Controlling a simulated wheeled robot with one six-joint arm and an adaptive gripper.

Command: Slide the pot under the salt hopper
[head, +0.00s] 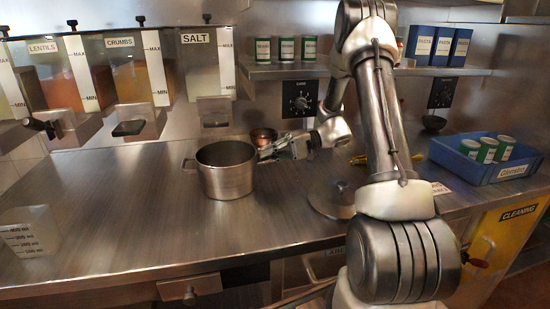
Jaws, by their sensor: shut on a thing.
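The steel pot (226,181) stands upright on the metal counter, open at the top. A small handle shows on its left side. My gripper (262,152) is at the pot's right side, shut on the pot near its rim; its fingertips are small and partly hidden against the pot. The salt hopper (206,66), labelled SALT, is on the back wall. The pot stands nearer the front than the outlet.
The lentils hopper (45,72) and crumbs hopper (127,65) hang left of the salt. A small copper-coloured bowl (263,136) is behind my gripper. A clear measuring cup (29,231) stands front left. A lid (330,199) lies right of the pot. A blue bin (488,173) holds cans.

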